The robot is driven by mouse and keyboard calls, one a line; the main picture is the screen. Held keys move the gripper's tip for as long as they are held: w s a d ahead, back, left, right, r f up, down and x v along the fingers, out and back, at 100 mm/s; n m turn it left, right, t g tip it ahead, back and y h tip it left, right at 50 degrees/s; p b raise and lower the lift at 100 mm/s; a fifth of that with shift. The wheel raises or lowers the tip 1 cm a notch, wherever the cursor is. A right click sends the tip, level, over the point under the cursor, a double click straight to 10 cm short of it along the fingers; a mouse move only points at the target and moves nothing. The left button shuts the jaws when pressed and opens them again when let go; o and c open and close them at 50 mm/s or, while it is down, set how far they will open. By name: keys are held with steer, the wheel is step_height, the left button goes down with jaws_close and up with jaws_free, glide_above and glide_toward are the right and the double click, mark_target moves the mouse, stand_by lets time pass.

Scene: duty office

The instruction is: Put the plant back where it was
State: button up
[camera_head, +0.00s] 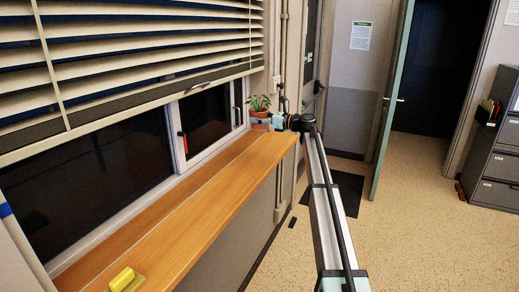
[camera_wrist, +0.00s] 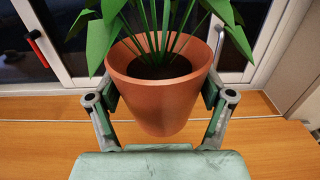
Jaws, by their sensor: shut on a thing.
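The plant is a green leafy one in a terracotta pot (camera_wrist: 158,95). In the wrist view my gripper (camera_wrist: 160,92) has a finger on each side of the pot and is shut on it. The pot is upright, with soil and stems visible inside. In the head view the plant (camera_head: 259,103) is small, at the far end of the wooden windowsill (camera_head: 215,190), near the window corner. My gripper (camera_head: 262,122) reaches it from the right there. Whether the pot's base touches the sill is hidden.
A yellow object (camera_head: 122,279) lies on the sill's near end. Blinds (camera_head: 150,50) hang over the upper window. A red-handled item (camera_wrist: 35,42) is on the window frame. Pipes (camera_head: 281,60) run up the wall by the sill's far end. Most of the sill is bare.

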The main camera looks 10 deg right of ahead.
step_height(320, 180, down, 15)
steer(key=shift+r+p, duration=0.15)
steer(key=shift+p, duration=1.1)
steer(key=o, duration=1.5)
steer(key=shift+f, duration=0.2)
steer(key=shift+r, duration=0.1)
